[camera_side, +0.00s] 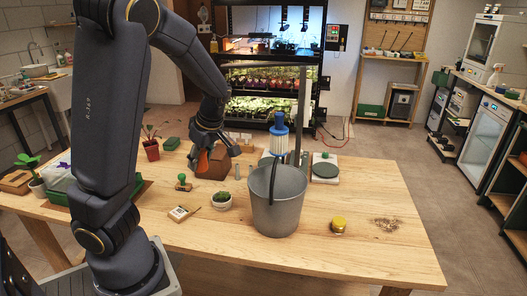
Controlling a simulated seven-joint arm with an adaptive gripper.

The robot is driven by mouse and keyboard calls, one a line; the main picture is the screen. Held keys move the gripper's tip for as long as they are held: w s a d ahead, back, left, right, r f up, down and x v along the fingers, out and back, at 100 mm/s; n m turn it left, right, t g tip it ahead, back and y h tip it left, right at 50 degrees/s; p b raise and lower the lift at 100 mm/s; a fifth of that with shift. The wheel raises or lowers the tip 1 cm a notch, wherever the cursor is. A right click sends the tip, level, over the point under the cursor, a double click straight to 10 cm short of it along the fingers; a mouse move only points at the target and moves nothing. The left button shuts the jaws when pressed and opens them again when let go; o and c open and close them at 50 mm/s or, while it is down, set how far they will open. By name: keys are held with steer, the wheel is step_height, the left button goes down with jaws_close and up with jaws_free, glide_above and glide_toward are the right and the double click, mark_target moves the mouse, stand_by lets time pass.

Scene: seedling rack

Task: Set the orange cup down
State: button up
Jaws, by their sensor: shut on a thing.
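The orange cup (202,162) is small in the side view, left of the table's middle. My gripper (208,153) points down over the table and is shut on the cup. My fingers hide part of the cup, so its full outline does not show. A brown box (216,168) stands just behind and right of the cup. I cannot tell whether the cup's base touches the wooden table (330,262) or hangs a little above it.
A grey bucket (277,205) with a blue-topped cylinder (279,138) behind it stands to the right. A potted succulent (222,201), a green-handled stamp (183,183) and a small tag box (181,214) lie in front. A yellow-lidded jar (338,224) is farther right. The front right is mostly clear.

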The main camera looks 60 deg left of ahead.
mark_target(207, 229)
step_height(207, 229, down, 24)
steer(key=shift+r, duration=0.25)
stand_by(0.3)
steer(key=shift+f, duration=0.1)
steer(key=o, duration=1.2)
